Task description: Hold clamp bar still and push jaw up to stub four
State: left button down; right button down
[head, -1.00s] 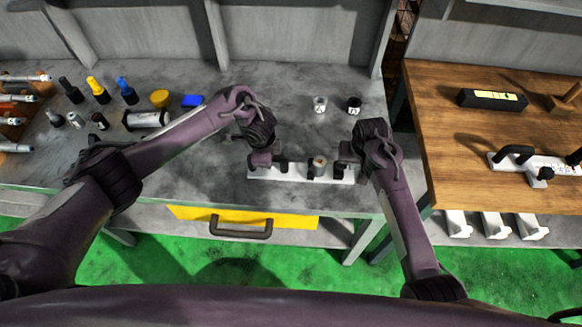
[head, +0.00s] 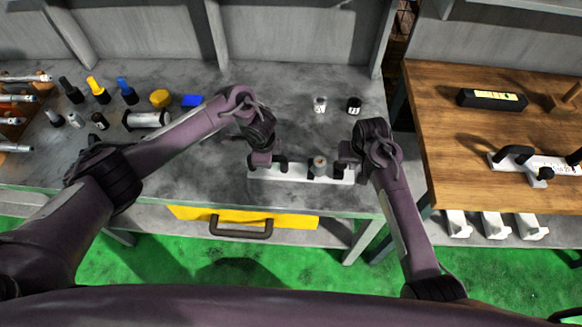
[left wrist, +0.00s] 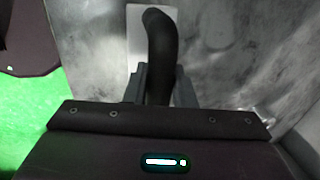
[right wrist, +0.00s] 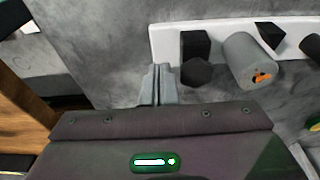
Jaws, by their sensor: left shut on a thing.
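The white clamp bar (head: 300,173) lies along the front of the grey bench. In the left wrist view my left gripper (left wrist: 158,85) is shut on its black curved handle (left wrist: 161,45); it is at the bar's left end in the head view (head: 262,160). My right gripper (right wrist: 157,85) has its fingers together, empty, beside a black block (right wrist: 195,60) at the bar's right end. I cannot tell whether they touch. A grey cylinder with an orange-marked end (right wrist: 248,62) stands next to that block. Black stubs (right wrist: 270,35) show farther along. I cannot tell which piece is the jaw.
Two small cylinders, one white (head: 320,104) and one black (head: 354,105), stand behind the bar. Bottles (head: 98,90), a yellow piece (head: 160,98) and a blue block (head: 193,101) stand at the left. A wooden table (head: 450,120) is at the right. The bench behind the bar is mostly clear.

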aim_at(336, 163)
jog(key=shift+f, duration=1.5)
dwell(0.7)
jog(key=shift+r, duration=0.15)
jog(key=shift+r, duration=1.6)
jog(key=shift+a+r, duration=0.1)
jog(key=shift+a, duration=2.65)
jog(key=shift+w+d+r, duration=0.1)
jog(key=shift+r, duration=1.7)
jog(key=shift+d+r, duration=0.3)
jog(key=shift+r, duration=0.55)
jog(key=shift+d+r, duration=0.25)
jog(key=shift+r, duration=0.55)
